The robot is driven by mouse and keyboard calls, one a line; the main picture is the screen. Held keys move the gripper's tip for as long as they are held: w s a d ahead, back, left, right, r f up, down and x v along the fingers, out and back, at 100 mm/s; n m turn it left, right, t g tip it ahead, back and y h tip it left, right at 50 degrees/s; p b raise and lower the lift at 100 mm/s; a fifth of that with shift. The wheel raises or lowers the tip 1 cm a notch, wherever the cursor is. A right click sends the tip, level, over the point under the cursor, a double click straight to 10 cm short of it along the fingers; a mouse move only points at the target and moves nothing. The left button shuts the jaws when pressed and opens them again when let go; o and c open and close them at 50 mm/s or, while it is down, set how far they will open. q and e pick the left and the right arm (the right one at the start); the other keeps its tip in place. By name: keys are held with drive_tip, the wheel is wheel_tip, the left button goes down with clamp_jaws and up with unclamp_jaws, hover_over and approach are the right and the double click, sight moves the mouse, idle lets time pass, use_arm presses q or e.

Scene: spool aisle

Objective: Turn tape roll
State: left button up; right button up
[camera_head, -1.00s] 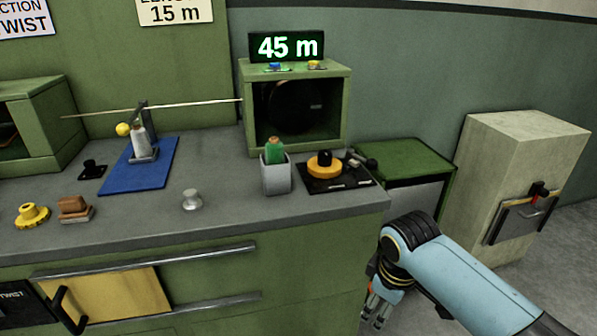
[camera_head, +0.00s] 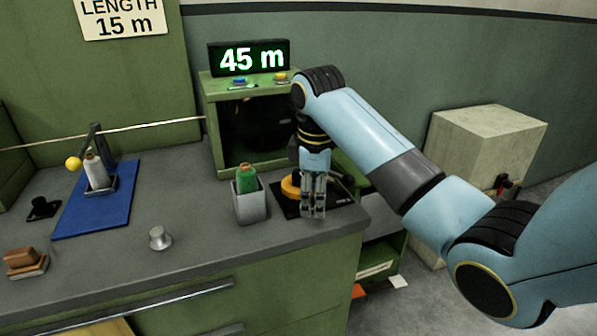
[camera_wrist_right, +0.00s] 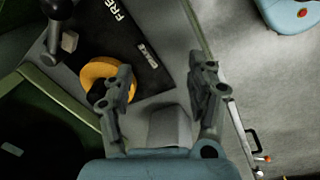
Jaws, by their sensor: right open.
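An orange-yellow disc (camera_head: 290,187) sits on a black plate (camera_head: 345,191) at the right end of the counter. A dark round shape (camera_head: 262,125), perhaps a roll, sits inside the green box; I cannot tell for sure. My right gripper (camera_head: 313,207) points down in front of the disc and partly hides it. In the wrist view its fingers (camera_wrist_right: 165,75) are spread and empty. My left gripper is out of view.
A grey cup (camera_head: 250,207) with a green spool (camera_head: 246,178) stands left of my right gripper. A silver knob (camera_head: 159,238) and a blue mat (camera_head: 85,218) are farther left. The lit sign (camera_head: 249,58) reads 45 m. The counter's front (camera_head: 200,255) is mostly clear.

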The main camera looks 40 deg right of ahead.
sight(299, 180)
drive_tip(key=w+d+r+n+g, duration=0.1)
drive_tip(key=w+d+r+n, duration=0.25)
drive_tip(key=w+r, duration=0.55)
drive_tip(key=shift+y, duration=0.4)
drive_tip(key=f, duration=1)
drive_tip(key=shift+a+b, duration=0.35)
drive_tip(key=c, duration=1.1)
